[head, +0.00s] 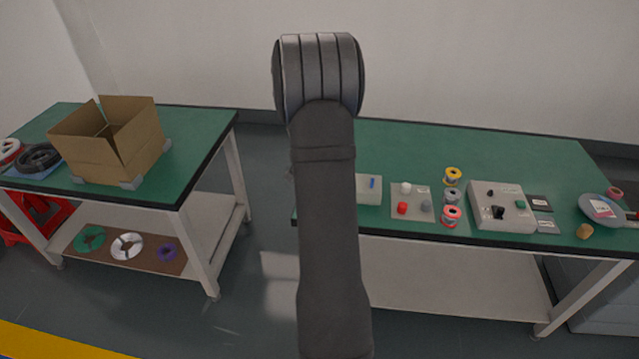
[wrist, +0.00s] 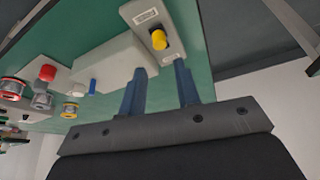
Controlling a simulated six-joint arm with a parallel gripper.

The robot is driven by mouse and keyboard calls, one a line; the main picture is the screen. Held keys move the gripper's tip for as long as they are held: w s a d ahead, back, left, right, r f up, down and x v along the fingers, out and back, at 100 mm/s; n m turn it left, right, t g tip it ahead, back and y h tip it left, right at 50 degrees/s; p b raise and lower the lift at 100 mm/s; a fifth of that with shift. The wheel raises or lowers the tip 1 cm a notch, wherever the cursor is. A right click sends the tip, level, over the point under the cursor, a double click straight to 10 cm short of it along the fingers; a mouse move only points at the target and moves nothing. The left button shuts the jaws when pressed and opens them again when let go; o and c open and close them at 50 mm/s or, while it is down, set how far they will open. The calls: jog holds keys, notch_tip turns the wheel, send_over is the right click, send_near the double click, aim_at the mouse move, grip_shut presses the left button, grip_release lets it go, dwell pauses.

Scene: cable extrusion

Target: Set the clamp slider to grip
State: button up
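A light grey box with a small blue tab, which looks like the clamp slider, is on the right-hand green table. In the head view the blue tab (head: 373,183) stands upright on the box (head: 368,197), whose left part is hidden behind my arm. In the wrist view the blue tab (wrist: 92,87) is at the left end of the long box (wrist: 108,62). My gripper (wrist: 161,88) is open, with nothing between its two blue-grey fingers. The fingers are to the right of the tab, apart from it. My gripper is hidden in the head view.
A small box with a yellow knob (wrist: 159,40) lies ahead of the fingers. A panel with a red knob (head: 402,208), wire spools (head: 451,216) and a control box (head: 502,210) stand to the right. An open carton (head: 118,150) is on the left table.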

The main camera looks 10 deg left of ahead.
jog(key=x, duration=0.8)
jog(key=shift+w+d+f, duration=0.1)
jog(key=shift+f, duration=0.1)
jog(key=shift+c, duration=0.2)
jog(key=shift+w, duration=0.1)
grip_shut()
